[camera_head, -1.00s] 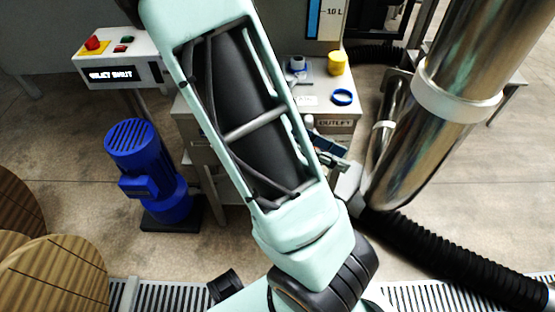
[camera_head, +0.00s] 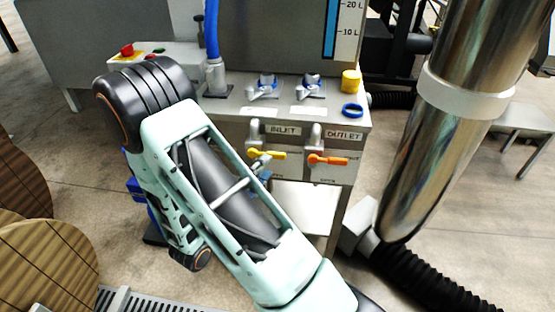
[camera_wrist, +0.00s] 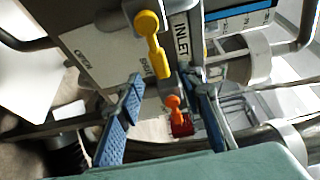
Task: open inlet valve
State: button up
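The inlet valve has a yellow lever handle (camera_head: 265,154) under the INLET label on the front of the machine, lying roughly level and pointing right. The handle also shows in the wrist view (camera_wrist: 153,46), beside the INLET label. My gripper (camera_wrist: 164,84) is open, with its two blue fingers spread apart below the yellow handle in that view; no grip on the handle shows. In the head view my gripper (camera_head: 263,176) is mostly hidden behind my arm, with a bit of blue showing just below the yellow handle.
The orange outlet lever (camera_head: 328,160) is close to the right of the inlet lever. Two blue-and-grey fittings, a yellow cap (camera_head: 350,80) and a blue ring (camera_head: 352,111) are on the ledge above. A steel pipe (camera_head: 437,130) stands at right, wooden spools (camera_head: 45,265) at left.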

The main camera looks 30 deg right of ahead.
aim_at(275, 157)
jog(key=b+x, duration=0.1)
jog(key=x, duration=0.6)
grip_shut()
dwell(0.3)
